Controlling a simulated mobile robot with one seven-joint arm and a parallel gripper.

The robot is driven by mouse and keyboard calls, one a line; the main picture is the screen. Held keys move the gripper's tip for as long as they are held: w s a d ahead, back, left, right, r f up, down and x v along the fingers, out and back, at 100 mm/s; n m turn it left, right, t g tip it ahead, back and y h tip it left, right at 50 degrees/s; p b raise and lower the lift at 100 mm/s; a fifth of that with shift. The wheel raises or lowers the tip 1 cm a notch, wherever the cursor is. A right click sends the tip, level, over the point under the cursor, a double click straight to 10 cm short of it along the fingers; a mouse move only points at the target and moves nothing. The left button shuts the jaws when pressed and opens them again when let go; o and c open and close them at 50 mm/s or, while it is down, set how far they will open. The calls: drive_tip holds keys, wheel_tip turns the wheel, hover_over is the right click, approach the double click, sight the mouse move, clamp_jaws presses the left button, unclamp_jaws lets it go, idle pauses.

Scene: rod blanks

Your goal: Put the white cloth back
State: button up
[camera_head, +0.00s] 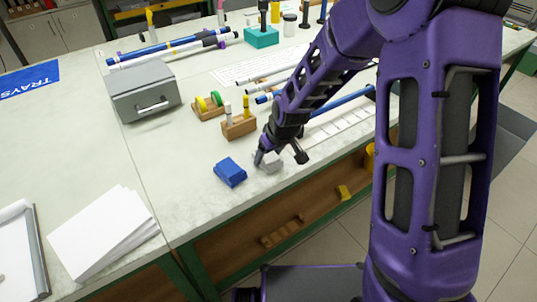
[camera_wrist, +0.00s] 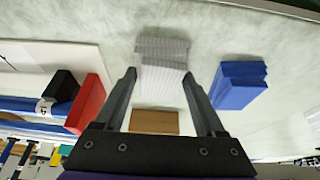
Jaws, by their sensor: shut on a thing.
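The white cloth (camera_head: 269,163) is a small folded pad, greyish white, near the front edge of the workbench. My gripper (camera_head: 266,152) reaches down to it from the right. In the wrist view the cloth (camera_wrist: 162,52) sits at and between the fingertips, and my gripper (camera_wrist: 159,74) is shut on it. The cloth is at or just above the bench top; I cannot tell whether it touches. A folded blue cloth (camera_head: 229,172) lies just left of it, apart from it; it also shows in the wrist view (camera_wrist: 238,86).
Behind the gripper is a wooden block (camera_head: 239,127) with upright pegs. A grey box (camera_head: 145,92) stands farther left, and white paper (camera_head: 104,231) lies at front left. Rods and a marked white strip (camera_head: 340,125) lie to the right. Bench between paper and blue cloth is clear.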

drive_tip(key=shift+f, duration=0.15)
drive_tip(key=o, duration=1.3)
drive_tip(key=shift+r, duration=0.55)
drive_tip(key=p+v, duration=0.2)
drive_tip(key=v, duration=0.9)
drive_tip(key=shift+s+r+p, duration=0.1)
drive_tip(key=shift+s+p, duration=0.05)
drive_tip(key=shift+p, duration=0.25)
